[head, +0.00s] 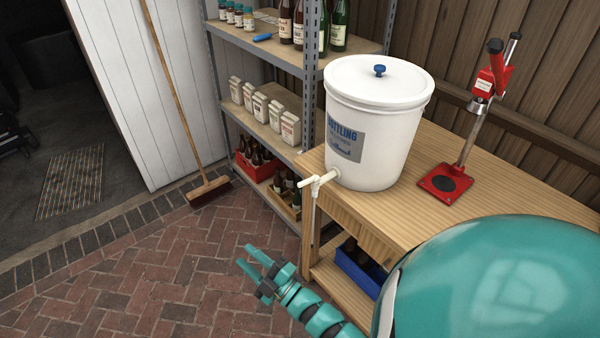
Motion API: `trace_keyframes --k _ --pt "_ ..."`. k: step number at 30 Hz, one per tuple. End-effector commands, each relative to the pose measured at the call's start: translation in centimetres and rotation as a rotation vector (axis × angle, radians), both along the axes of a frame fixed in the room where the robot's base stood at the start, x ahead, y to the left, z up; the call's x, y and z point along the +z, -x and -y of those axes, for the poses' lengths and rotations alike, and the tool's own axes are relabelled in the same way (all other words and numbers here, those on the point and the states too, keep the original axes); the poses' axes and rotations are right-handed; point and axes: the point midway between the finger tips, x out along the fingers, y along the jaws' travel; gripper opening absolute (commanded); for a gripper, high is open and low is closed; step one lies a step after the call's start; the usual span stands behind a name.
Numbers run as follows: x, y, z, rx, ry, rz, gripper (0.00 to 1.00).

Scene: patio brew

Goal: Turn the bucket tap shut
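The white bottling bucket (374,130) stands lidded at the left end of the wooden workbench. Its white tap (320,181) sticks out low on the bucket's left side, past the bench edge. A small handle lies across the tap's outer end, and a thin pale tube hangs below it. Whether the tap is open or shut is too small to tell. My gripper (245,255) is below and left of the tap, over the brick floor, well apart from it. Its two teal fingers are spread with nothing between them, pointing to the upper left.
The wooden bench (412,193) holds a red bottle capper (447,182); a blue crate (358,268) is beneath it. A metal shelf (300,58) with bottles and cartons stands behind the tap. A broom (209,190) leans at left. The brick floor (150,275) at left is clear.

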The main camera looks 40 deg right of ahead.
Motion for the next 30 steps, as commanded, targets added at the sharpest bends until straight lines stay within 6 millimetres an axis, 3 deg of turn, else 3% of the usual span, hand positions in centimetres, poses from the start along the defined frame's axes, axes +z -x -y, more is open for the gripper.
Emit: trace_keyframes --k 5,9,15,22,30 --pt "-0.4 -0.7 5.7 -0.271 0.249 -0.148 0.35" --pt "0.5 0.1 10.6 -0.489 0.406 -0.222 0.35" --pt "2.9 2.0 15.3 -0.714 0.537 -0.265 0.35" --pt "4.1 2.6 17.2 -0.804 0.576 -0.275 0.35" --pt "4.3 -0.4 18.4 -0.804 0.575 -0.272 0.35"
